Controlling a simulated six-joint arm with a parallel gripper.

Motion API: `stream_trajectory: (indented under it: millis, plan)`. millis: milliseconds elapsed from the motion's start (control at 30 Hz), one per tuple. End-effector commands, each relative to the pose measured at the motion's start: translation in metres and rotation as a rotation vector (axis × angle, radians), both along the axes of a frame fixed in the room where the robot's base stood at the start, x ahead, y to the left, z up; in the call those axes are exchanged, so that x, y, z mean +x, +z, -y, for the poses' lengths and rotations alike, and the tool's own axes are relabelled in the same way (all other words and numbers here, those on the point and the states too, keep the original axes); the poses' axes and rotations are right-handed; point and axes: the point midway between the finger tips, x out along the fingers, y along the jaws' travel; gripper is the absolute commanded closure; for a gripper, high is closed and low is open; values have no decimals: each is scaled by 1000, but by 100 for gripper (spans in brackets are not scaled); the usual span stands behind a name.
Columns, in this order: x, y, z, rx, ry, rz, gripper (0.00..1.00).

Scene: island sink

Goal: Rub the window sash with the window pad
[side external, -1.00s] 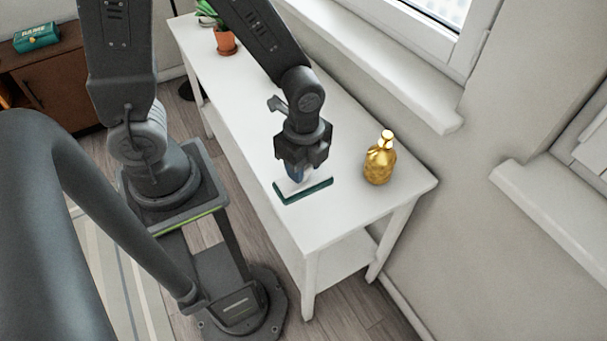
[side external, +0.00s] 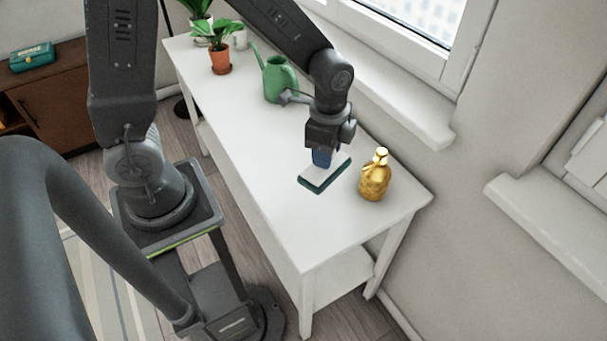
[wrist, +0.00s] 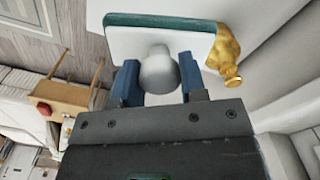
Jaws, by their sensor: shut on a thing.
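The window pad (side external: 335,172) is a white plate with a dark green pad underneath. My gripper (side external: 323,158) is shut on its rounded grey knob, with one blue finger on each side. In the wrist view my gripper (wrist: 160,82) holds the knob of the window pad (wrist: 122,44), whose plate spreads beyond the fingertips. The pad is over the white table, left of the gold bottle; I cannot tell if it touches the tabletop. The white window sash (side external: 462,58) is at the upper right, above the sill and apart from the pad.
The gold bottle (side external: 375,178) stands close to the pad; it also shows in the wrist view (wrist: 224,52). A green watering can (side external: 279,80) and potted plants (side external: 220,60) stand farther back on the white table (side external: 270,190). The sill (side external: 420,122) juts out above the table.

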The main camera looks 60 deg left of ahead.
Motion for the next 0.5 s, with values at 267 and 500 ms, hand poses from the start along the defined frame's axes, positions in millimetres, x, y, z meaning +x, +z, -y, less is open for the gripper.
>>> stream_trajectory:
  millis: [267,500]
  plan:
    - [90,49,-53,0,468,2,80]
    - [137,75,-104,38,680,46,80]
